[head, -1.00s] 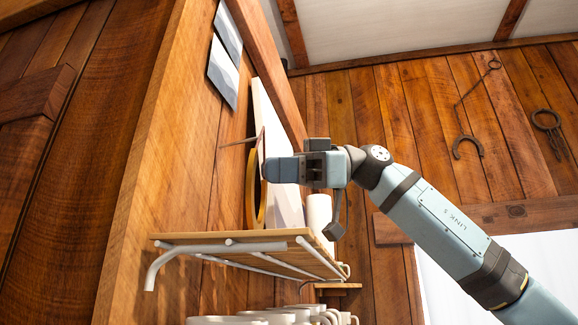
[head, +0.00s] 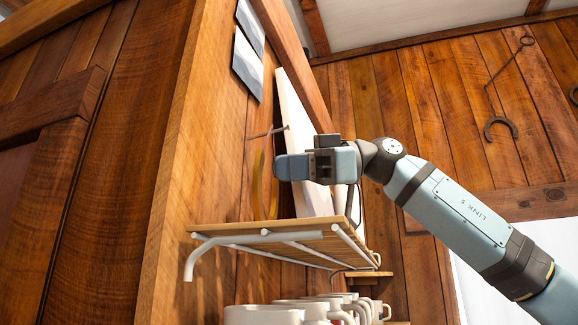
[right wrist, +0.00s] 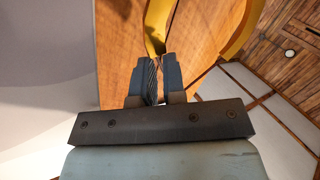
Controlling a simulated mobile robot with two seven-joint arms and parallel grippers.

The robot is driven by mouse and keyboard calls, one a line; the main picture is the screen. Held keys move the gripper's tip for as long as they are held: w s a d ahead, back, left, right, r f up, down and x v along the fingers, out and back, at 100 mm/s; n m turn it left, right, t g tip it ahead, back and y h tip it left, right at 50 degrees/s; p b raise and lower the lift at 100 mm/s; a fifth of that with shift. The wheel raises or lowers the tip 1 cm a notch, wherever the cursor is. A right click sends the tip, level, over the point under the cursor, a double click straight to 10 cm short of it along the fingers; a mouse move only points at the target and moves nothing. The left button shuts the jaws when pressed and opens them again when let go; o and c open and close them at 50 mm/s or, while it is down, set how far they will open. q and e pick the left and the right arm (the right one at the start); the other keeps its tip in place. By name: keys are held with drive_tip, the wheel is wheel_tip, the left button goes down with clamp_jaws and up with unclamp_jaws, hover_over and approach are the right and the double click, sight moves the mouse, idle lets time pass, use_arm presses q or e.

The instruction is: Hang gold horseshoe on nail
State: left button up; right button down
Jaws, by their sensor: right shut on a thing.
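The gold horseshoe (head: 257,186) is upright and seen almost edge-on in the head view, close to the wooden wall and above the shelf. My right gripper (head: 279,168) is shut on it from the right. In the right wrist view, the horseshoe (right wrist: 158,22) runs up from between the fingertips (right wrist: 156,62), and its other arm curves at the upper right. The nail (head: 267,133) sticks out of the wall just above the horseshoe, with a small gap between them in the head view. The nail is not clear in the right wrist view. My left gripper is not in view.
A wooden shelf on white brackets (head: 264,237) lies just below the horseshoe, with white mugs (head: 290,311) beneath it. A pale panel (head: 302,150) stands behind the gripper. Pictures (head: 247,66) hang above the nail. A dark horseshoe (head: 501,128) hangs on the far wall.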

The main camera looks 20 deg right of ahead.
drive_tip(key=c, duration=1.1)
unclamp_jaws()
drive_tip(key=shift+d, duration=0.1)
drive_tip(key=s+d+r+b, duration=0.1)
drive_tip(key=d+r+b, duration=0.1)
drive_tip(key=d, duration=1.1)
drive_tip(key=shift+s+d+b, duration=0.2)
drive_tip(key=shift+s+b, duration=0.1)
drive_tip(key=shift+b, duration=0.3)
